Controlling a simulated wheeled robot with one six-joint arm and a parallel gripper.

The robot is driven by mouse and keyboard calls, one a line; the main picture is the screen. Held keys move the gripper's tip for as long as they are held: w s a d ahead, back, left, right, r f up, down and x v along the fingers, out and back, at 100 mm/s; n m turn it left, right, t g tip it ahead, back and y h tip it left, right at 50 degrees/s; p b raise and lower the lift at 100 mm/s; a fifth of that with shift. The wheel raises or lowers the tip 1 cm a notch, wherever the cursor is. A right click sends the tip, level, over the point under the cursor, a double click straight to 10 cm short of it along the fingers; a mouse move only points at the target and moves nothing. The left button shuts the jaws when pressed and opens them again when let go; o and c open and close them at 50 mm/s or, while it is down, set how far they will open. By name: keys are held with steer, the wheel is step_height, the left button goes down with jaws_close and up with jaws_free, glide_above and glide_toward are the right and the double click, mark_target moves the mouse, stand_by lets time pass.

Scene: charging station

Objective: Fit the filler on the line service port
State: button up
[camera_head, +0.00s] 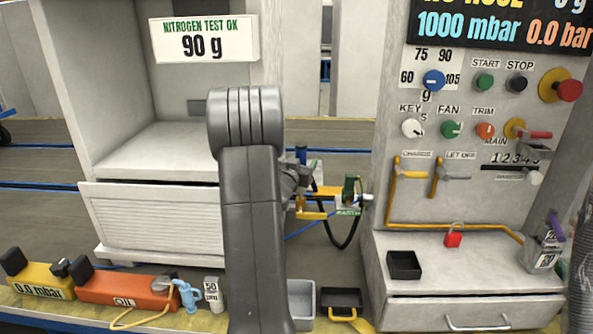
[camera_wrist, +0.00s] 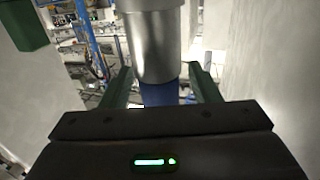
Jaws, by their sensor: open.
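In the wrist view my gripper (camera_wrist: 163,82) is open, with a green finger on each side. A silver cylinder (camera_wrist: 155,45) with a blue part (camera_wrist: 160,93) below it shows between the fingers; I cannot tell whether they touch it. In the head view my grey arm hides most of the gripper. Right of the arm are a yellow fitting (camera_head: 312,212), a green valve-like part (camera_head: 349,190) with a white label and a looping black hose (camera_head: 352,232). I cannot tell for sure which parts are the filler and the line service port.
A white cabinet (camera_head: 160,205) stands left and a control panel (camera_head: 400,90) with knobs right. Along the front are an orange oil unit (camera_head: 125,288), a yellow gauge box (camera_head: 35,275), a grey tray (camera_head: 302,300) and a black tray (camera_head: 342,298). A red padlock (camera_head: 453,238) sits right.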

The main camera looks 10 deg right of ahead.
steer(key=v, duration=1.3)
steer(key=x, duration=1.3)
steer(key=shift+w+d, duration=0.1)
steer(key=shift+w+d+r, duration=0.1)
steer(key=shift+w+r, duration=0.15)
steer(key=shift+s+r+p, duration=0.1)
steer(key=shift+r+p, duration=0.1)
steer(key=shift+p, duration=0.15)
